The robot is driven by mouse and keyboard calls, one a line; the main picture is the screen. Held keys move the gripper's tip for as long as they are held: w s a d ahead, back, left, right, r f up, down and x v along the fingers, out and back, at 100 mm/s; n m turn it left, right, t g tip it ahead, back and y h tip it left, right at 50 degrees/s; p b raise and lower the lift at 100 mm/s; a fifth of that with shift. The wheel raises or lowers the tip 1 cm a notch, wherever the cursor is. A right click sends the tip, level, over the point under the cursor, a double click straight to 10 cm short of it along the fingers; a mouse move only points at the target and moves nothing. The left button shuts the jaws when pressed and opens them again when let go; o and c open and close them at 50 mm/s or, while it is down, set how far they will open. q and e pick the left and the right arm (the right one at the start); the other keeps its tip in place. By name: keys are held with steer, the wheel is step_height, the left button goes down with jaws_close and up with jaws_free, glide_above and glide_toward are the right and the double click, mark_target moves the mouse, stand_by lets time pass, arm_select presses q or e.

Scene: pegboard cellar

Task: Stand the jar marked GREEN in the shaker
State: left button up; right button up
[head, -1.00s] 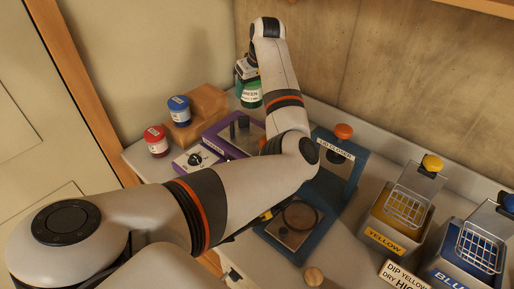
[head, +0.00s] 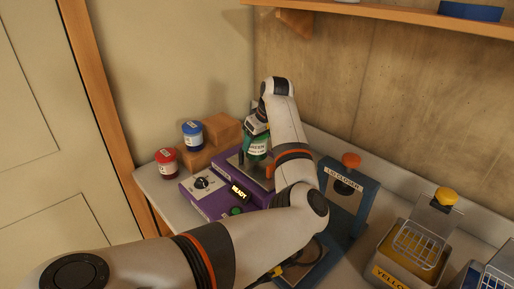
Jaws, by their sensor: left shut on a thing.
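The jar marked GREEN (head: 257,149) is upright, with a green body and a white label. My left gripper (head: 256,130) is shut on its top from above. The purple shaker (head: 212,203) stands on the bench, with a dial and a lit READY display (head: 239,192). The jar is at the shaker's back part, over its grey plate, beside an orange-red part. My arm hides some of the shaker's right side, and I cannot tell whether the jar's base touches the plate. My right gripper is out of view.
A red jar (head: 166,161) stands on the bench and a blue jar (head: 192,134) on a stepped wooden block (head: 221,131), left of the shaker. A blue lid closer (head: 344,190) is to the right, then a yellow dip tank (head: 411,255). A shelf (head: 400,15) is above.

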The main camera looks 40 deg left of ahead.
mark_target(257, 148)
arm_select(q)
step_height(257, 148, down, 2)
steer(key=shift+f, duration=0.4)
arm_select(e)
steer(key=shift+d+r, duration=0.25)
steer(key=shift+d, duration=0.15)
arm_select(q)
steer(key=o, duration=1.2)
steer(key=shift+f, duration=0.15)
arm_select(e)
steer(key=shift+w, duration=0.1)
arm_select(q)
steer(key=shift+o, duration=0.2)
steer(key=b+v, duration=0.1)
steer(key=v, duration=1.1)
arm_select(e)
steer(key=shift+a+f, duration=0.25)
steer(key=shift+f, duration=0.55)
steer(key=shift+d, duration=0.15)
